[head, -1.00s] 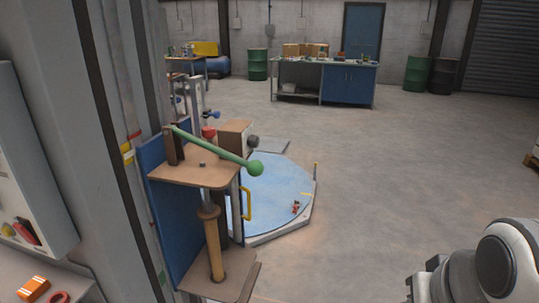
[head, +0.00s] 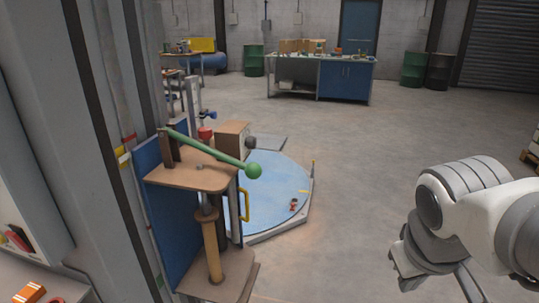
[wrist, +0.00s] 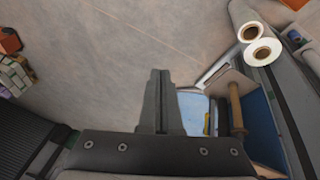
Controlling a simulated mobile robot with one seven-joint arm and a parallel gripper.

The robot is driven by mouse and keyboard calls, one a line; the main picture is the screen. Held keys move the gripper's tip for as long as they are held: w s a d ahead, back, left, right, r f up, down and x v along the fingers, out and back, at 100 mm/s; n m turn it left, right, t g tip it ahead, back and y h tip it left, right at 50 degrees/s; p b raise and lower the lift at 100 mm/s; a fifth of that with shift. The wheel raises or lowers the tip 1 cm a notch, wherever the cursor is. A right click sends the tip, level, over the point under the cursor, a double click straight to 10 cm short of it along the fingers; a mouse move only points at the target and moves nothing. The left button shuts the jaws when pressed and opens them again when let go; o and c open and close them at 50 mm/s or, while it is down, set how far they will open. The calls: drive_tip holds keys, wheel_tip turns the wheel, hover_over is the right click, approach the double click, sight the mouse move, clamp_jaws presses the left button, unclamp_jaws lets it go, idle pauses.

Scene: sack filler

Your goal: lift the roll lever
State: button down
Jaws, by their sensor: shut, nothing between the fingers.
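The lever is a green bar (head: 208,149) with a round green knob (head: 254,171) at its right end. It slopes down to the right from a dark bracket on top of a brown stand (head: 190,177) with a blue back panel. An upright tan roll (head: 212,245) sits below the stand's top plate. My gripper (wrist: 160,75) is shut and empty in the wrist view, pointing over bare floor. In the head view my arm is at the lower right, well apart from the lever. I cannot make out the lever in the wrist view.
A blue round floor plate (head: 275,190) lies behind the stand, with a yellow handle (head: 245,205) near it. A grey column (head: 70,120) rises on the left. A workbench (head: 320,80) stands at the back. The floor between my arm and the stand is clear.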

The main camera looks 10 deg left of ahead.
drive_tip(key=w+a+n+t+h+p, duration=0.2)
drive_tip(key=w+a+n+h, duration=0.2)
drive_tip(key=w+a+n, duration=0.45)
drive_tip(key=w+a+n+t+h+p, duration=0.25)
drive_tip(key=w+a+n, duration=0.2)
drive_tip(key=w, duration=0.75)
drive_tip(key=n+t+y+p, duration=0.2)
drive_tip(key=n+t+y, duration=0.65)
drive_tip(key=n, duration=0.65)
approach(219, 177)
drive_tip(key=a+t+h, duration=0.1)
drive_tip(key=t+h, duration=0.1)
drive_tip(key=shift+a+r, duration=0.2)
drive_tip(key=shift+r, duration=0.25)
drive_tip(key=w, duration=0.3)
drive_tip(key=w+p, duration=0.1)
drive_tip(key=w, duration=0.2)
drive_tip(key=w+d, duration=0.1)
drive_tip(key=w, duration=0.3)
drive_tip(key=shift+r, duration=0.25)
